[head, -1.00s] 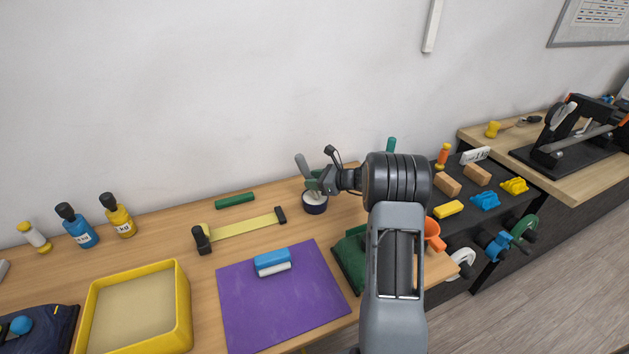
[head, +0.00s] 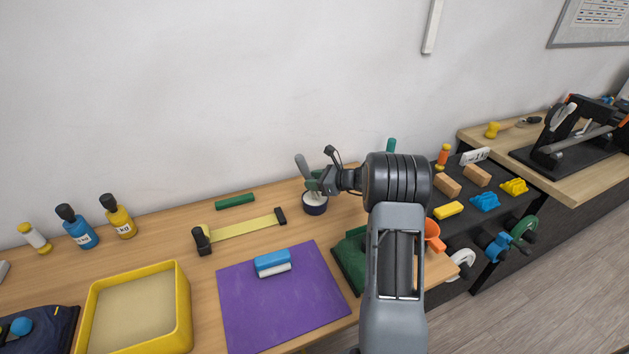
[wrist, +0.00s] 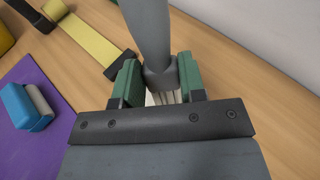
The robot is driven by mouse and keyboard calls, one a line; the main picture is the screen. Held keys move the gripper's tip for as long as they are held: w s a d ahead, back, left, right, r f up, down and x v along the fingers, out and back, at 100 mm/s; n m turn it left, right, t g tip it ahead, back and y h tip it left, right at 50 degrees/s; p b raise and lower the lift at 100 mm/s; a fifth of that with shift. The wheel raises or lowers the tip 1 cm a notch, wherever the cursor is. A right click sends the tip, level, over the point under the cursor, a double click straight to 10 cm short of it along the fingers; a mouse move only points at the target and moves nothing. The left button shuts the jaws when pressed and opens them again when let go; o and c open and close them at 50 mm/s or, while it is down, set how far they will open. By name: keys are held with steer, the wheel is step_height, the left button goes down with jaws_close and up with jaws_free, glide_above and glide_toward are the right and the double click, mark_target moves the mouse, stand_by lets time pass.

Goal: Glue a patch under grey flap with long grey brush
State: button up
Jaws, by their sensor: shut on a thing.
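The long grey brush (head: 302,166) stands in a small dark pot with a white rim (head: 314,208) on the wooden bench near the wall. Its grey handle leans to the upper left and its lower end is in or at the pot. My gripper (head: 313,182) is at the brush just above the pot. In the wrist view the green pads of my gripper (wrist: 160,82) close on both sides of the brush (wrist: 150,35) at its collar, with pale bristles below. I cannot make out a grey flap or a patch for certain.
A purple mat (head: 280,310) with a blue and white block (head: 272,263) lies in front. A yellow tray (head: 183,310), bottles (head: 118,216), a yellow strip with black ends (head: 245,228) and a green rod (head: 235,201) are to the left. A dark green object (head: 348,262) sits beside my arm.

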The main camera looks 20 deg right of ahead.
steer(key=shift+r+p, duration=1.95)
steer(key=shift+r, duration=1.4)
